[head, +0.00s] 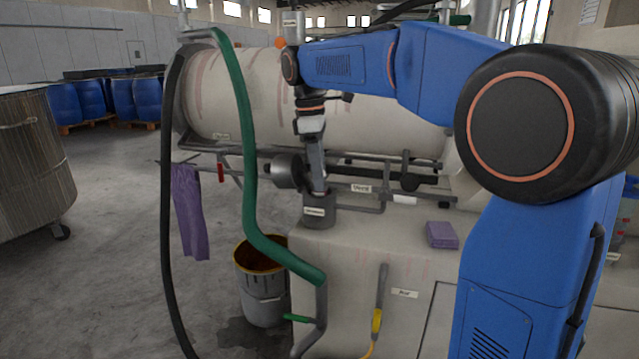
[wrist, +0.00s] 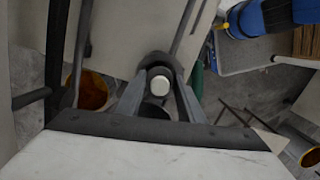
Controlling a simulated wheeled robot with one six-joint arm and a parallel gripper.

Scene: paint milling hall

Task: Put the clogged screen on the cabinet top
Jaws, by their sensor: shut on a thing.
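My gripper (head: 316,188) points down over a dark grey cylindrical housing (head: 320,212) at the back left of the cabinet top (head: 375,238). In the wrist view, my gripper's fingers (wrist: 158,92) are closed around a dark round piece with a pale round end. I take this piece to be the clogged screen (wrist: 159,83); its mesh is not visible. In the head view it is hidden by the fingers and the housing, and I cannot tell how far it sits inside.
A folded purple cloth (head: 442,235) lies on the cabinet top at the right. The top between it and the housing is bare. A green hose (head: 245,160) and a bucket (head: 262,290) are left of the cabinet. A large horizontal tank (head: 235,95) and pipes stand behind.

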